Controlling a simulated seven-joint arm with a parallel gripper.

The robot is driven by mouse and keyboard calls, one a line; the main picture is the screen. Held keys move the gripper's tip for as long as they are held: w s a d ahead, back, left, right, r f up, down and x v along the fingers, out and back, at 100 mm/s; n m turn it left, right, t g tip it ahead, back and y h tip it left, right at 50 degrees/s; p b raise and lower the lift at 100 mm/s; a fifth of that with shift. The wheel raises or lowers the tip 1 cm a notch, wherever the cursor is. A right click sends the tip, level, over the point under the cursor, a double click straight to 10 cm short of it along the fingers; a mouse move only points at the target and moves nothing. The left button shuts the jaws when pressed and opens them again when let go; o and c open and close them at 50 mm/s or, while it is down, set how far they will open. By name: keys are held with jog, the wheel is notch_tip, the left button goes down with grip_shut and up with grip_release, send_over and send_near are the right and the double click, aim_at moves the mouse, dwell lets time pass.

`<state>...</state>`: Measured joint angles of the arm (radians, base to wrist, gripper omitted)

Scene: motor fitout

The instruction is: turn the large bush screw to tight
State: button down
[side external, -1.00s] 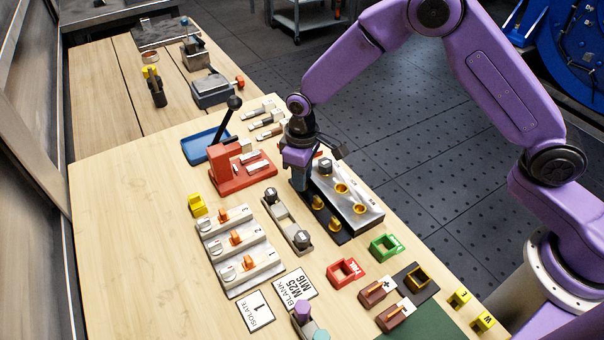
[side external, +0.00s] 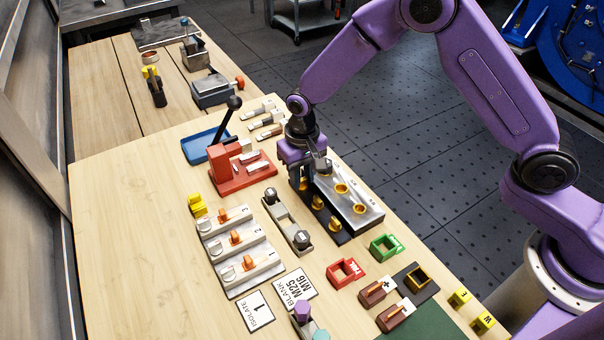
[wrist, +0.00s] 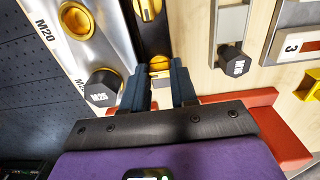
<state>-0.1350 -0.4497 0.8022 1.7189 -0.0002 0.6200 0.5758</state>
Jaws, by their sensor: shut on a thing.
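The large bush screw (wrist: 160,64) is a brass slotted head at the end of a black strip (wrist: 155,35), seen between my fingers in the wrist view. My gripper (wrist: 160,88) is shut on it, one dark finger on each side; the exact contact is partly hidden. In the side view my gripper (side external: 303,183) points down at the far end of the black strip and mostly hides this screw. Two other brass screws (side external: 318,202) (side external: 333,223) sit along the same strip. How tight the screw is cannot be told.
A silver block (side external: 366,216) with brass rings and a black M25 hex plug (wrist: 103,88) stands close beside the strip. A black M16 hex plug (wrist: 232,62) is on the other side. A red lever press (side external: 231,168) stands near my gripper. Bare wood lies at left.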

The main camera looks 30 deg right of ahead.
aim_at(302, 179)
dwell(0.4)
jog(key=c, duration=0.9)
grip_release()
notch_tip(302, 179, up, 18)
jog(key=shift+f, duration=0.25)
